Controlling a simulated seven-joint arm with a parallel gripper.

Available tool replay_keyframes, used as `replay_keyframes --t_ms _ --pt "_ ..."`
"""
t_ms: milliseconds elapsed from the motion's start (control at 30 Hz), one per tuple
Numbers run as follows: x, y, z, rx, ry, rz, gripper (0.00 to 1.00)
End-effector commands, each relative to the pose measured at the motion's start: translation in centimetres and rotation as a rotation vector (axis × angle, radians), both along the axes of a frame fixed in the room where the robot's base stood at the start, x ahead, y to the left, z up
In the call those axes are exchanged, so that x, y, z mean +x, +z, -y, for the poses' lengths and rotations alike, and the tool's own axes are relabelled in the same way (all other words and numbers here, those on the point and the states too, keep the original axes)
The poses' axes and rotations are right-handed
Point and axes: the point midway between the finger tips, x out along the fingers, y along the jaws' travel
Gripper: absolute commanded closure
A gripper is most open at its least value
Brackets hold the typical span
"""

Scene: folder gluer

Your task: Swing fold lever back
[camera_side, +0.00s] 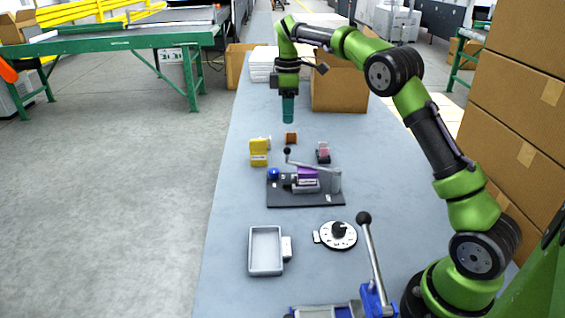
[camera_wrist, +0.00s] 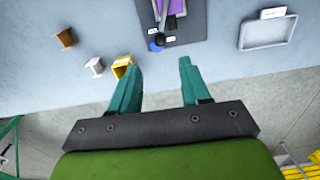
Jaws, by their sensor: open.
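A fixture on a dark base plate (camera_side: 305,200) stands mid-table in the side view. It carries a purple block (camera_side: 307,173), a blue ball (camera_side: 273,174) and a silver lever (camera_side: 315,165) with a black knob (camera_side: 287,151) at its left end. A second, upright lever (camera_side: 374,255) with a black knob rises from a blue base at the front. I cannot tell which is the fold lever. My gripper (camera_side: 288,110) is open, empty, above the table behind the fixture. In the wrist view its fingers (camera_wrist: 157,82) are apart; the plate (camera_wrist: 194,28) shows beyond them.
A yellow block (camera_side: 259,152), a brown piece (camera_side: 291,137) and a pink-topped piece (camera_side: 323,152) stand behind the fixture. A grey tray (camera_side: 251,252) and a round white dial (camera_side: 338,237) are in front. Cardboard box (camera_side: 340,92) stands behind, right of my gripper.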

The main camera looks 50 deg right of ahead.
Motion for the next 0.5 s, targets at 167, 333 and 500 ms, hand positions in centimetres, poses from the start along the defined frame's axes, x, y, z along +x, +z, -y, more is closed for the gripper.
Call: replay_keyframes --t_ms 167,333,500 --pt "-0.1 -4.1 -0.1 0.002 0.001 -0.004 0.53" --pt "-0.1 -7.9 -0.1 0.002 0.000 -0.004 0.53" --pt "0.0 -11.2 -0.1 0.001 -0.001 -0.003 0.53"
